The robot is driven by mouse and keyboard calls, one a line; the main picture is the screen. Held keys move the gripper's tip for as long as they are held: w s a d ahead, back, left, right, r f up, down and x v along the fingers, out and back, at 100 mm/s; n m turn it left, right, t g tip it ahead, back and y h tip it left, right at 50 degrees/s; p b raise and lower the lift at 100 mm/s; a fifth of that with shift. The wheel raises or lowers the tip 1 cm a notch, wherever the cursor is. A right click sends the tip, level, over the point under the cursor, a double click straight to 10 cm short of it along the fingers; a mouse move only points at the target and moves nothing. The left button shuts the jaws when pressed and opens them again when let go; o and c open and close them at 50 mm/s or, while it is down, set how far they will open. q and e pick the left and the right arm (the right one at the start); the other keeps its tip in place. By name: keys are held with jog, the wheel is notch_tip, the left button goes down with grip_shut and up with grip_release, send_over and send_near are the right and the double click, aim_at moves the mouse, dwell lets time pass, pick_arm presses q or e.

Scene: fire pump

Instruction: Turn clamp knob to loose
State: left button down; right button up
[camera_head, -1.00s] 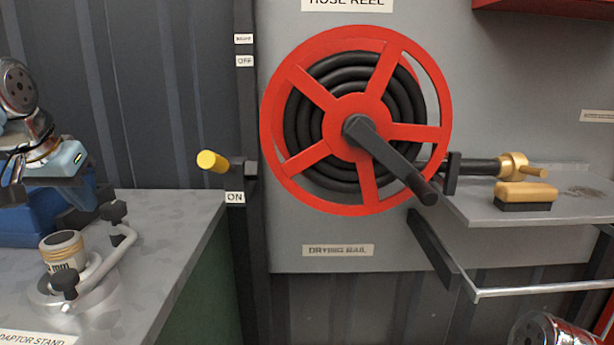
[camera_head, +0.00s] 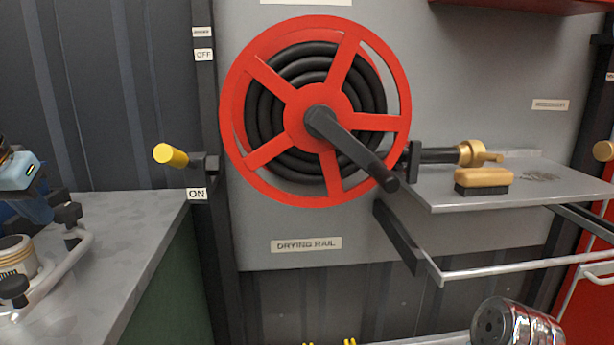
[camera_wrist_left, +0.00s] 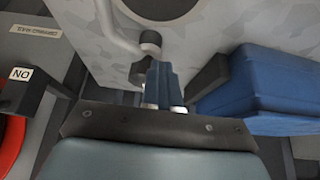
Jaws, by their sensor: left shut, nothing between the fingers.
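The adaptor stand on the grey bench carries a pale bent clamp bar (camera_head: 76,250) with a black clamp knob (camera_head: 68,213) at its far end and another black knob (camera_head: 14,290) at its near end. A pale threaded adaptor (camera_head: 15,258) stands between them, cut by the left edge. My left gripper (camera_head: 48,207) is shut and empty beside the far knob. In the left wrist view its blue fingers (camera_wrist_left: 160,75) point at a black knob (camera_wrist_left: 150,38) on the bar; I cannot tell whether they touch it. My right gripper is not in view.
A blue box (camera_wrist_left: 265,90) lies beside the stand in the wrist view. Right of the bench are a yellow-handled lever (camera_head: 170,155) near the ON label, a red hose reel (camera_head: 315,110) with a black crank, a shelf with a brush (camera_head: 484,180), and a drying rail (camera_head: 520,265).

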pick_arm(q)
jog(key=shift+d, duration=0.45)
jog(key=shift+d+p, duration=0.5)
jog(key=shift+p, duration=0.1)
jog(key=shift+w+d+p, duration=0.1)
jog(key=shift+d+p, duration=0.2)
jog(key=shift+d, duration=0.15)
jog(key=shift+w+d, duration=0.1)
jog(key=shift+d, duration=0.05)
jog(key=shift+d, duration=0.1)
jog(key=shift+s, duration=0.3)
jog(key=shift+d+r, duration=0.1)
notch_tip(320, 180, up, 6)
jog(key=shift+f, duration=0.1)
